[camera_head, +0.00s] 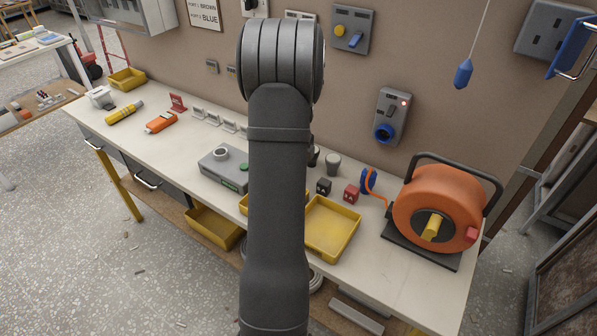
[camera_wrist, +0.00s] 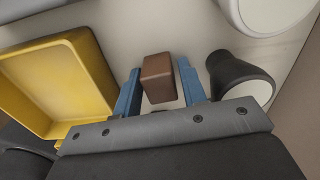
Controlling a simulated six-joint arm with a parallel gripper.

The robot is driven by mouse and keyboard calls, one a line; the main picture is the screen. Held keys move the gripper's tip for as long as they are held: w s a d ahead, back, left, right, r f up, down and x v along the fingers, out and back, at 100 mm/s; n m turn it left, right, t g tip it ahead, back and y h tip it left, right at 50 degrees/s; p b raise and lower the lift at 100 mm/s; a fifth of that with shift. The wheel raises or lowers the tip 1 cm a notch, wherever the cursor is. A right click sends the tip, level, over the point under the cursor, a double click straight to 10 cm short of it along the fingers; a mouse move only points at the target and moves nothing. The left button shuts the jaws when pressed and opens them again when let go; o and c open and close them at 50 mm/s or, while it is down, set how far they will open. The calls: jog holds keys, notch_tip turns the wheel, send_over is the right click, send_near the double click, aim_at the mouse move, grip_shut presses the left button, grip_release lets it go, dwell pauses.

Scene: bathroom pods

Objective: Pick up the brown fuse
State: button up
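The brown fuse (camera_wrist: 158,78) is a small brown block in the wrist view. It lies between the two blue fingers of my gripper (camera_wrist: 160,88). The fingers are apart, one on each side of it, with narrow gaps visible beside the block. I cannot tell how far the fingertips reach down along its sides. In the head view my own arm hides both the gripper and the brown fuse.
A yellow tray (camera_wrist: 91,75) lies left of the fingers, and a dark round-ended object (camera_wrist: 227,72) stands close on the right.

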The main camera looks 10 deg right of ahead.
jog(key=shift+c, duration=0.5)
jog(key=c, duration=0.6)
jog(key=shift+r, duration=0.1)
